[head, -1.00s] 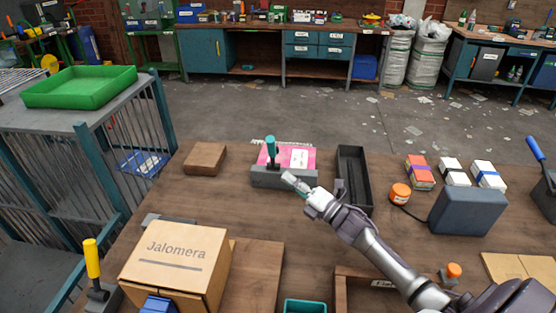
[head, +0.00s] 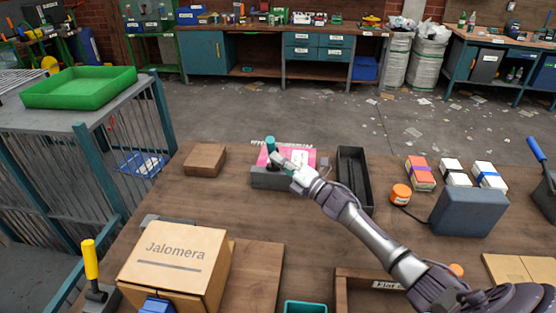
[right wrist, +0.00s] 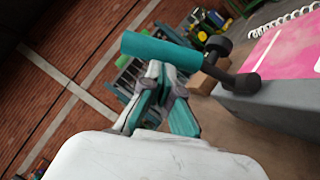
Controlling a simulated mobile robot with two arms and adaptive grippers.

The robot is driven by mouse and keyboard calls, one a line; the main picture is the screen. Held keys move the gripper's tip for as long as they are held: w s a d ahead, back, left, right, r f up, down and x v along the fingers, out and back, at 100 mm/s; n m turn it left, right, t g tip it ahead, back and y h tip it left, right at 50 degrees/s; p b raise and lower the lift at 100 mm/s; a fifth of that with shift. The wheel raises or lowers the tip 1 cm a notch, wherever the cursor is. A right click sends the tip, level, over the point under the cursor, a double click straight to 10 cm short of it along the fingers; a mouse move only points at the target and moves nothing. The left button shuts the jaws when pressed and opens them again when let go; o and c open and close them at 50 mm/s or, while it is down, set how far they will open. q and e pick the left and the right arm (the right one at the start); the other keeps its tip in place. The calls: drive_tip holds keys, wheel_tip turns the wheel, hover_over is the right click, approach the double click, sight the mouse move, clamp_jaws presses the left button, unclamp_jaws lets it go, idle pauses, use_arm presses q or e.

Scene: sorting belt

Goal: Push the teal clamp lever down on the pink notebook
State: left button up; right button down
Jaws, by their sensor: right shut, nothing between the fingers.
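The teal clamp lever (head: 270,144) stands up from a grey clamp base (head: 262,181) at the near edge of the pink notebook (head: 304,155). My right gripper (head: 276,158) is shut and empty, with its tips close beside the lever. In the right wrist view the teal lever (right wrist: 160,51) lies across the picture just past the shut fingertips (right wrist: 156,72); I cannot tell if they touch. The notebook (right wrist: 292,55) and its white spiral binding show at the right there, above the grey base (right wrist: 275,105). My left gripper is out of view.
A brown wooden block (head: 205,160) lies left of the clamp and a dark open tray (head: 354,178) right of it. A cardboard box (head: 172,255) and a yellow-handled lever (head: 90,260) stand at the near left. Bare tabletop lies in front of the clamp.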

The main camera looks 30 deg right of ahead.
drive_tip(key=shift+w+d+r+m+h+p, duration=0.2)
drive_tip(key=shift+r+m+h+p, duration=0.1)
drive_tip(key=shift+p, duration=0.2)
drive_tip(key=shift+r, duration=0.1)
drive_tip(key=w+d+f+m+g+b, duration=0.1)
drive_tip(key=w+d+m+g, duration=0.1)
drive_tip(key=w+d+m, duration=0.1)
drive_tip(key=w+d+f+m+g+b, duration=0.1)
drive_tip(key=w+d+m+g+b, duration=0.1)
drive_tip(key=w, duration=0.3)
drive_tip(key=w+d+f+m+g+h+b, duration=0.1)
drive_tip(key=w+d+f+m+g+b, duration=0.1)
drive_tip(key=w+d+m, duration=0.2)
drive_tip(key=shift+w+d, duration=0.15)
drive_tip(key=shift+w, duration=0.1)
drive_tip(key=shift+w+d+f+b, duration=0.15)
drive_tip(key=shift+f+b, duration=0.05)
drive_tip(key=shift+b, duration=0.8)
